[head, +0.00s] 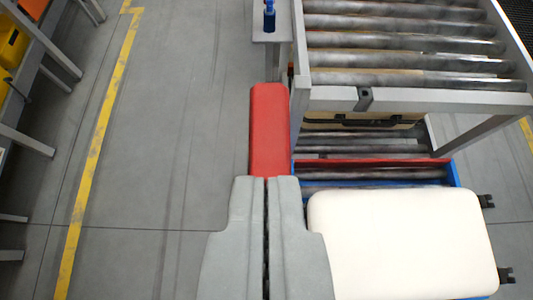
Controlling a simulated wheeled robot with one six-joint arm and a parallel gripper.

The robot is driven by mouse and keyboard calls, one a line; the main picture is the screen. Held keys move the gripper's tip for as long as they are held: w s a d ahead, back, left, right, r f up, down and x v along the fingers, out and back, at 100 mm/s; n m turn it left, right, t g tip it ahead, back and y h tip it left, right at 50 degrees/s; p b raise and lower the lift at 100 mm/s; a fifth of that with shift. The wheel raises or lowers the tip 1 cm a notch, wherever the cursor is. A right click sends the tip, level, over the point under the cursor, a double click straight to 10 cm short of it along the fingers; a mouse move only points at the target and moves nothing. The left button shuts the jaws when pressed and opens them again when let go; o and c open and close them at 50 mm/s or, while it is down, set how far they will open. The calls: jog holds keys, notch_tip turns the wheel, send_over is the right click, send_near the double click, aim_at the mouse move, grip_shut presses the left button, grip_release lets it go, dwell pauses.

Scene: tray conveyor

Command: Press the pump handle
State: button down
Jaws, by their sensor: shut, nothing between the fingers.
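A red, block-like bar (269,128), which looks like the pump handle, extends along the left side of the conveyor. My grey gripper (267,180) comes up from the bottom middle with its two fingers together and nothing between them. The fingertips line up with the near end of the red bar and overlap it in the picture. I cannot tell whether they touch it or are above it. Whatever part of the bar lies under the fingers is hidden.
The roller conveyor (405,60) with its grey frame stands at upper right. A white rounded panel (405,240) lies at lower right, by a blue edge. A small blue object (269,15) stands on a grey ledge (270,36). Floor at left is clear up to shelving.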

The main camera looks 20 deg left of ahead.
send_over(265, 117)
jog(key=s+d, duration=0.1)
jog(key=s, duration=0.3)
notch_tip(265, 117, down, 6)
jog(key=shift+w+d+r, duration=0.1)
jog(key=shift+w, duration=0.05)
notch_tip(265, 117, down, 2)
jog(key=shift+w+f, duration=0.25)
jog(key=shift+f, duration=0.75)
